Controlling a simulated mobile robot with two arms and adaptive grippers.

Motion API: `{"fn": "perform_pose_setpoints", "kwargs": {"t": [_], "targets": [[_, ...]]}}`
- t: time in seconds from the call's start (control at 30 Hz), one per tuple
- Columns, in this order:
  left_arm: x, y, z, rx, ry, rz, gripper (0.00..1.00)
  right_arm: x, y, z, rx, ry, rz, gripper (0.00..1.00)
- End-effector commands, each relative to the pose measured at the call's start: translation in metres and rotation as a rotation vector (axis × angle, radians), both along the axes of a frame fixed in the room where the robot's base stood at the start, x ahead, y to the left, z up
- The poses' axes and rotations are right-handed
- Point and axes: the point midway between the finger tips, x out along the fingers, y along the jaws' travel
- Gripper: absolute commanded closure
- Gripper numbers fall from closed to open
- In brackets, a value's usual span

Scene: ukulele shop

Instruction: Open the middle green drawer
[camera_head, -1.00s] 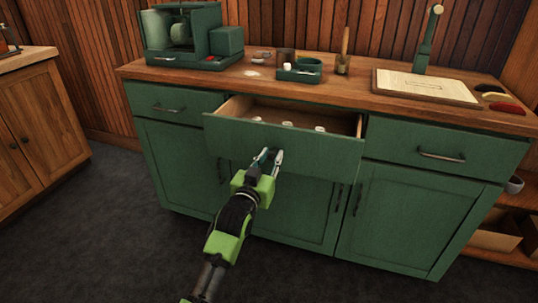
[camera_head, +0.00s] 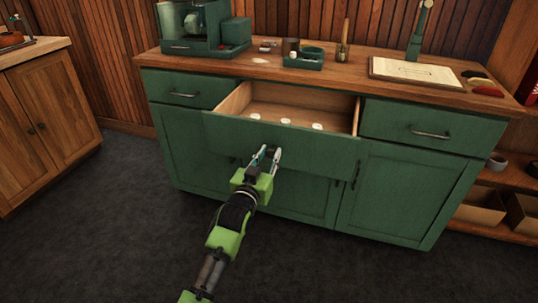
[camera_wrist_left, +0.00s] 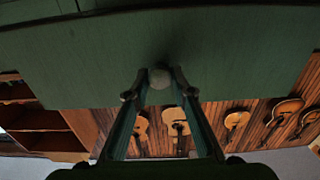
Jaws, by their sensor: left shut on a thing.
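The middle green drawer (camera_head: 300,150) of the green cabinet is pulled well out, and its wooden inside shows several small white round things (camera_head: 285,122). My left gripper (camera_head: 266,153) is at the drawer's front face, shut on its handle, which the fingers mostly hide in the head view. My right gripper is not in view.
The left drawer (camera_head: 182,90) and right drawer (camera_head: 430,130) are shut. The countertop (camera_head: 350,77) bears a green machine (camera_head: 200,30), a small green tray (camera_head: 304,58) and a board (camera_head: 425,72). The dark floor (camera_head: 120,220) in front is clear.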

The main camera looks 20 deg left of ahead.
Motion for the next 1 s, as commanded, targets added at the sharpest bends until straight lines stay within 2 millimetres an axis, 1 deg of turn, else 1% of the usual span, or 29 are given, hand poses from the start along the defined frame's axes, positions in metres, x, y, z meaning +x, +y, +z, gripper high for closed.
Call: {"fn": "perform_pose_setpoints", "kwargs": {"t": [0.17,0.2,0.23,0.53,0.67,0.77,0.87,1.0], "targets": [[0.0,0.0,0.0,0.0,-0.001,0.0,1.0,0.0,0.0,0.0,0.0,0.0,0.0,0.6],[0.0,0.0,0.0,0.0,-0.001,0.0,0.7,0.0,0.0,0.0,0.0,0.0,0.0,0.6],[0.0,0.0,0.0,0.0,-0.001,0.0,0.62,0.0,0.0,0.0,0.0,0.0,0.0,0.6],[0.0,0.0,0.0,0.0,-0.001,0.0,0.61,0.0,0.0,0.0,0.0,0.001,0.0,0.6],[-0.005,0.0,-0.001,0.0,0.0,0.0,0.61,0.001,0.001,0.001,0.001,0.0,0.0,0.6],[-0.016,0.001,-0.001,0.0,0.0,0.0,0.61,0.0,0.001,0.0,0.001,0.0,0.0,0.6],[-0.034,0.001,-0.001,0.0,0.0,0.0,0.61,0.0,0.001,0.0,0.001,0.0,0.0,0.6],[-0.064,0.002,-0.001,0.0,0.001,-0.001,0.61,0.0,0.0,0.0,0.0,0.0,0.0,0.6]]}}
